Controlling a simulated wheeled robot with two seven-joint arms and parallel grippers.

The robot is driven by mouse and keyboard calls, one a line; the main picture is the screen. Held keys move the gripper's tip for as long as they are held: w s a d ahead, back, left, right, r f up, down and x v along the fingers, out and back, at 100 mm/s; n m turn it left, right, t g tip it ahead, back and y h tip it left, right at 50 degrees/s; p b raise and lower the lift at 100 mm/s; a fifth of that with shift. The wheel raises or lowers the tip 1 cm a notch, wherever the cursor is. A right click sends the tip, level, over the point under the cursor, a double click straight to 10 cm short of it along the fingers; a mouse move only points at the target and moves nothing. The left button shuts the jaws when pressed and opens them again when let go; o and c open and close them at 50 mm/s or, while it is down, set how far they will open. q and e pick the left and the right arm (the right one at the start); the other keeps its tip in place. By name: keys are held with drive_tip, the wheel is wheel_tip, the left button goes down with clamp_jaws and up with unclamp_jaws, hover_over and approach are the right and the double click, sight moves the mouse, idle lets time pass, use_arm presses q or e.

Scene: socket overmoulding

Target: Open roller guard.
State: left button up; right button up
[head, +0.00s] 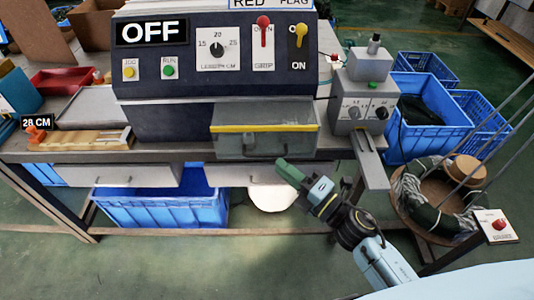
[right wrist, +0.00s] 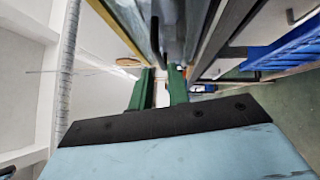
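The roller guard (head: 235,146) is a see-through grey cover with a yellow strip along its top edge, on the front of the dark machine. It hangs down over the front and looks closed. A small dark handle (head: 250,145) shows on its front face. My right gripper (head: 283,165), with green fingers, is just below and in front of the guard, to the right of the handle. In the right wrist view my right gripper (right wrist: 160,76) has a gap between its fingers, with nothing clearly held. A dark upright bar lies just beyond the fingertips there. My left gripper is out of view.
The machine's panel (head: 215,55) reads OFF and carries a dial, buttons and levers. A grey box unit with a chute (head: 370,160) stands right of the guard. A cable reel (head: 440,200) and blue crates (head: 420,115) are further right. Floor in front is clear.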

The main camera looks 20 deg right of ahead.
sight(267, 156)
drive_tip(key=x, duration=0.6)
drive_tip(key=shift+c, duration=0.4)
clamp_jaws()
